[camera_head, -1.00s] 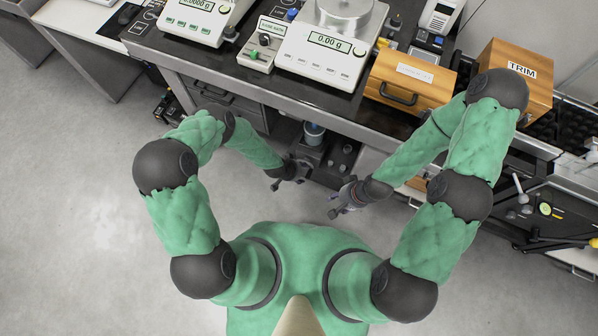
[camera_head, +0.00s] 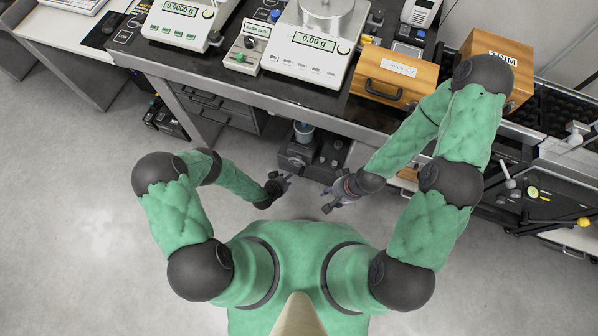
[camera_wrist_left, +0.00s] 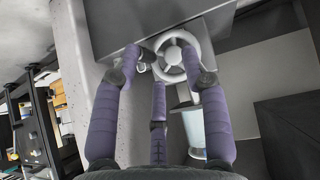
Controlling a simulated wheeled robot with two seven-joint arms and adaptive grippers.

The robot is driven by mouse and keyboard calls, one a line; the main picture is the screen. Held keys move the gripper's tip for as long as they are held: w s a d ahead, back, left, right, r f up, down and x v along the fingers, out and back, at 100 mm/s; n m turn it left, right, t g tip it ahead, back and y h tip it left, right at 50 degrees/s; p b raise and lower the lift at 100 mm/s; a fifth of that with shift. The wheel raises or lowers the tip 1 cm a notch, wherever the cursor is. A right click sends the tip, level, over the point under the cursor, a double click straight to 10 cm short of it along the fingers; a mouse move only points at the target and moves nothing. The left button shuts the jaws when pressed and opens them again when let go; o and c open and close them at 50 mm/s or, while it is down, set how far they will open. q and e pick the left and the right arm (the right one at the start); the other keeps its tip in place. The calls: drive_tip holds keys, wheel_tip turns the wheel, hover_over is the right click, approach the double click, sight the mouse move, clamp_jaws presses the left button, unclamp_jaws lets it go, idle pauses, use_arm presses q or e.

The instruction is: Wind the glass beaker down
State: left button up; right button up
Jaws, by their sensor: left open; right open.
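The glass beaker (camera_head: 304,128) shows small on the dark apparatus (camera_head: 297,158) below the bench edge. In the left wrist view it is a pale clear cylinder (camera_wrist_left: 195,132), partly hidden by a finger. A light grey handwheel (camera_wrist_left: 173,55) is on a grey block above it there. My left gripper (camera_head: 280,184) is open, and its purple fingers are spread toward the handwheel, with two fingertips overlapping its sides in the picture. I cannot tell whether they touch it. My right gripper (camera_head: 331,200) is open and empty, to the right of the left one.
The dark bench (camera_head: 240,90) carries a large balance (camera_head: 308,68), a smaller balance (camera_head: 180,28), a small control box (camera_head: 243,57) and a wooden drawer box (camera_head: 393,80). A wooden TRIM box (camera_head: 515,75) stands at right. The grey floor (camera_head: 80,200) is clear at left.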

use_arm(q)
drive_tip(key=s+d+t+p, duration=0.1)
drive_tip(key=s+d+t, duration=0.1)
drive_tip(key=s+t, duration=0.35)
drive_tip(key=d+b+x, duration=0.1)
drive_tip(key=b+x, duration=0.2)
drive_tip(key=x, duration=0.6)
drive_tip(key=shift+f, duration=0.35)
drive_tip(key=shift+w+d, duration=0.1)
clamp_jaws()
